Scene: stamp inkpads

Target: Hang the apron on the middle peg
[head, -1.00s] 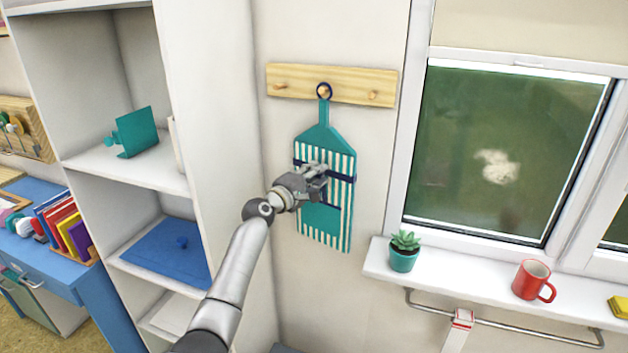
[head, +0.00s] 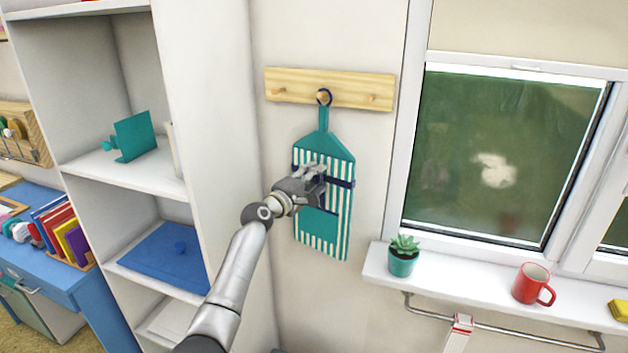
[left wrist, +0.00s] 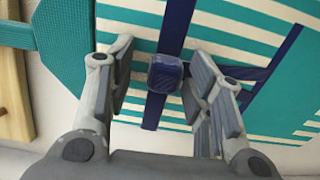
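The teal apron (head: 325,160) with cream stripes and a dark blue band hangs flat against the wall, upright. My left gripper (head: 318,180) is in front of the apron's upper middle. In the left wrist view, its fingers (left wrist: 160,78) stand apart on either side of a small dark blue block (left wrist: 165,73) on the band, with a visible gap on the left finger's side. My right gripper is not in view.
A white shelf unit (head: 215,120) stands close on the left. On the right, a window sill (head: 450,275) holds a potted succulent (head: 403,258) and a red mug (head: 532,283). A rail (head: 500,327) runs below it. The outer pegs are bare.

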